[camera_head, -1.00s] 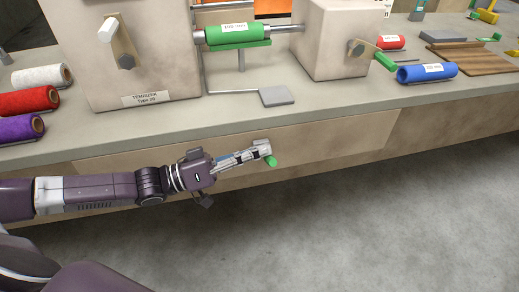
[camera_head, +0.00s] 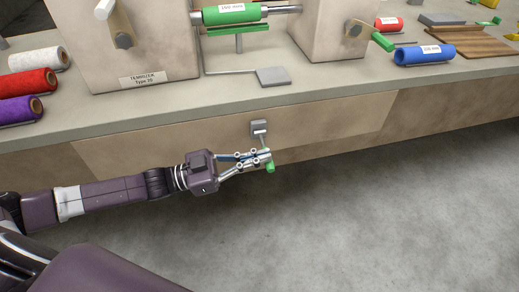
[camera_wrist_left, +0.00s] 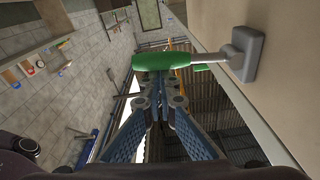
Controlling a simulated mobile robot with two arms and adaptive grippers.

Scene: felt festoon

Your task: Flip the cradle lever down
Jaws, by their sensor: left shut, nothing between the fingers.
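The cradle lever has a grey bracket (camera_head: 259,127) on the front panel of the bench, a thin rod and a green handle (camera_head: 270,167). In the head view the handle lies below the bracket. In the left wrist view the green handle (camera_wrist_left: 160,61) stands out from the panel on its rod, with the grey bracket (camera_wrist_left: 246,53) at the right. My left gripper (camera_head: 264,155) is shut and empty, its tips close beside the handle and partly over the rod. In the wrist view the shut tips (camera_wrist_left: 154,84) overlap the handle's edge; I cannot tell if they touch. My right gripper is out of view.
The Tensizer machine (camera_head: 130,50) stands on the bench (camera_head: 200,112), with a green roll (camera_head: 232,14) held between its blocks. A grey pedal-like plate (camera_head: 273,76) lies near the edge. Coloured rolls lie at both sides. The floor (camera_head: 350,220) before the bench is clear.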

